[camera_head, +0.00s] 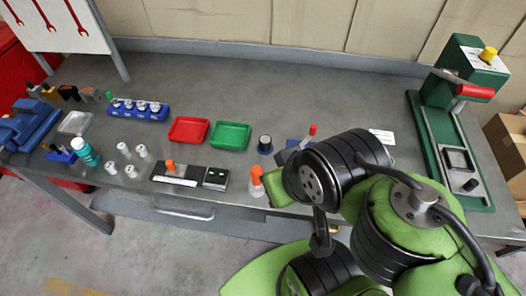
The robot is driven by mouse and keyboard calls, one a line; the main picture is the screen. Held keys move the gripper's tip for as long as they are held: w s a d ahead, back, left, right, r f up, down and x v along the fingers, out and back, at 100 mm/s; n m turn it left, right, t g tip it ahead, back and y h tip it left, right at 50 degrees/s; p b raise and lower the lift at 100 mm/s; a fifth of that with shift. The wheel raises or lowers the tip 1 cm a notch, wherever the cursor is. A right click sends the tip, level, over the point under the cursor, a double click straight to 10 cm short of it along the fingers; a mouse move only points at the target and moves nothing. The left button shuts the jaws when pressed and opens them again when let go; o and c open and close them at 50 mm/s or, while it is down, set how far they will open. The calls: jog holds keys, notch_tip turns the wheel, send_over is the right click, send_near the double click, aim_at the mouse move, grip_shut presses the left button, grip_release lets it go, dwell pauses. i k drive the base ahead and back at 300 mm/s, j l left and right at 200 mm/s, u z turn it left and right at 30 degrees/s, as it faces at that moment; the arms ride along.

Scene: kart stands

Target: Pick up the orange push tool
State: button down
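Two orange-topped things show near the table's front edge. One is a small orange knob (170,166) standing at the back of a dark flat block with a pale strip. I cannot tell for sure which is the orange push tool. My green and black arm fills the lower right. My gripper's fingers cannot be made out, so its state and anything in it are hidden.
A red tray (188,131) and a green tray (229,136) lie mid-table. A blue rack (137,109), white cylinders and a teal bottle (86,151) are at left. A green press (458,125) stands at right. The table's back middle is clear.

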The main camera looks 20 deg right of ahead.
aim_at(256, 189)
jog(key=j+u, duration=0.15)
jog(key=u, duration=0.2)
jog(key=j+u, duration=0.2)
jog(key=u, duration=0.15)
jog(key=j+u, duration=0.15)
jog(key=u, duration=0.25)
